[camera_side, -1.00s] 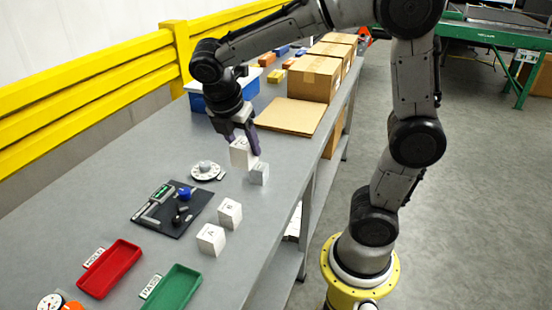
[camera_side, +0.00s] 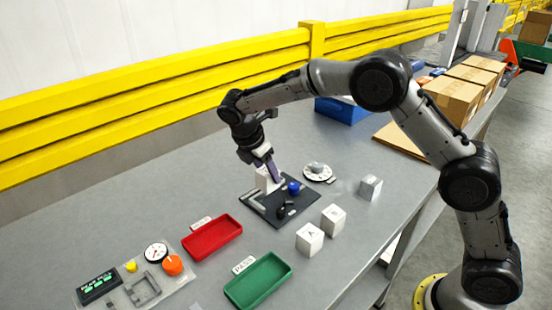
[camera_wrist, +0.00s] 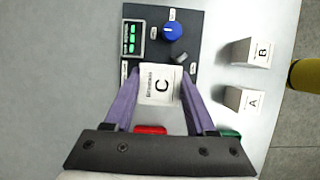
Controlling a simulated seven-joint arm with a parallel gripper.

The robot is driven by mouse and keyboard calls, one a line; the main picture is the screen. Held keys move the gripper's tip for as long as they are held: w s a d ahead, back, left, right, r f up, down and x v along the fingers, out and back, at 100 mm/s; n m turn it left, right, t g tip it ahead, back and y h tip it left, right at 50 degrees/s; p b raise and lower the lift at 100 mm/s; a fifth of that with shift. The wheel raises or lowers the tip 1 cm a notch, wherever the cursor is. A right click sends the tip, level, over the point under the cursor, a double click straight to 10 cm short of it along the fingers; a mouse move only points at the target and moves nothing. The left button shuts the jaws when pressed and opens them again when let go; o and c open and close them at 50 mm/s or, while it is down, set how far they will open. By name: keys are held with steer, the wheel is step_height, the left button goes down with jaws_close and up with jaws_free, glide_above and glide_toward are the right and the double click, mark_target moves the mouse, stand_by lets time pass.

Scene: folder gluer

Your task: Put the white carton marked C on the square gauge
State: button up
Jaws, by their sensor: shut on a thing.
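My gripper (camera_side: 273,172) is shut on the white carton marked C (camera_side: 264,181). In the wrist view the carton's C face (camera_wrist: 161,86) sits between the purple fingers of my gripper (camera_wrist: 161,74), covering part of the dark plate (camera_wrist: 150,14). The plate's green display (camera_wrist: 131,39) and blue knob (camera_wrist: 173,31) show beyond the carton. I cannot tell whether the carton touches the plate.
White cartons A (camera_side: 310,238) and B (camera_side: 333,219) stand right of the plate. A grey block (camera_side: 370,187) and round dial (camera_side: 317,173) are farther back. Red (camera_side: 213,237) and green (camera_side: 258,282) trays and a panel with an orange knob (camera_side: 172,265) lie nearer. A yellow rail runs behind.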

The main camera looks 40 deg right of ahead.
mark_target(268, 189)
steer(key=shift+f, duration=2.9)
steer(key=o, duration=1.4)
steer(key=shift+r, duration=5.05)
